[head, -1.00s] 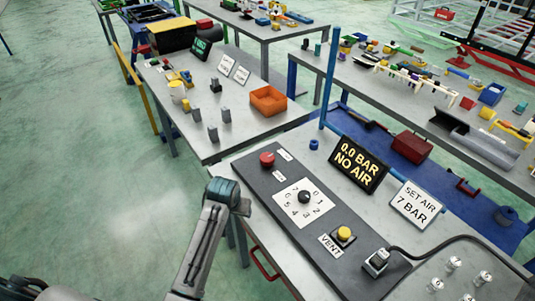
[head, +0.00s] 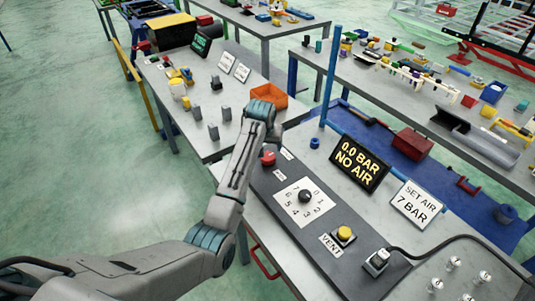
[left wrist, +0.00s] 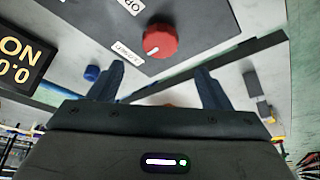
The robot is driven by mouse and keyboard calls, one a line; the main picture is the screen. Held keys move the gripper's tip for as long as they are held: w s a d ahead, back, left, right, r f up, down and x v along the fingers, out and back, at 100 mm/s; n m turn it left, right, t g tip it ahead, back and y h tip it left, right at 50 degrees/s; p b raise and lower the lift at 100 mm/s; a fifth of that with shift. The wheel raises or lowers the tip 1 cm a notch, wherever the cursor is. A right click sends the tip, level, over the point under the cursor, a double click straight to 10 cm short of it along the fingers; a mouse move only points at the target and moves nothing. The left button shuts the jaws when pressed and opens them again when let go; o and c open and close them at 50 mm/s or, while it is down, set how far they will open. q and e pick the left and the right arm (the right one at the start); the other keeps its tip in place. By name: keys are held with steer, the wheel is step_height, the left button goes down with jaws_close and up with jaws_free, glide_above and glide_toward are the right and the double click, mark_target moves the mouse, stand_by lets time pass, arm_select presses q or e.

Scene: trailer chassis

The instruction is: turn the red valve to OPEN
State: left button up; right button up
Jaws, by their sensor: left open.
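The red valve (head: 268,158) is a round knob at the far end of the dark panel (head: 293,218). In the left wrist view the knob (left wrist: 160,42) has a short white mark turned towards the small label at its lower left (left wrist: 127,53). Another label, partly cut off and starting "OP", is at its upper left (left wrist: 130,6). My left gripper (head: 274,138) is above and just beyond the valve, partly hiding it. In the left wrist view its fingers (left wrist: 158,73) are apart and empty, with the knob ahead of them. My right gripper is in neither view.
A display (head: 359,164) reads 0.0 BAR NO AIR, next to a SET AIR 7 BAR sign (head: 416,204). The panel also has a numbered dial (head: 305,197) and a yellow VENT button (head: 344,234). A blue post (head: 330,85) stands right of my gripper.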

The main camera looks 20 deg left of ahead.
mark_target(268, 156)
arm_select(q)
steer(key=p+x, duration=0.2)
steer(key=x, duration=0.5)
steer(key=shift+w+f, duration=0.2)
steer(key=shift+f, duration=0.2)
steer(key=shift+w+f, duration=0.2)
steer(key=shift+f, duration=0.45)
steer(key=c, duration=1)
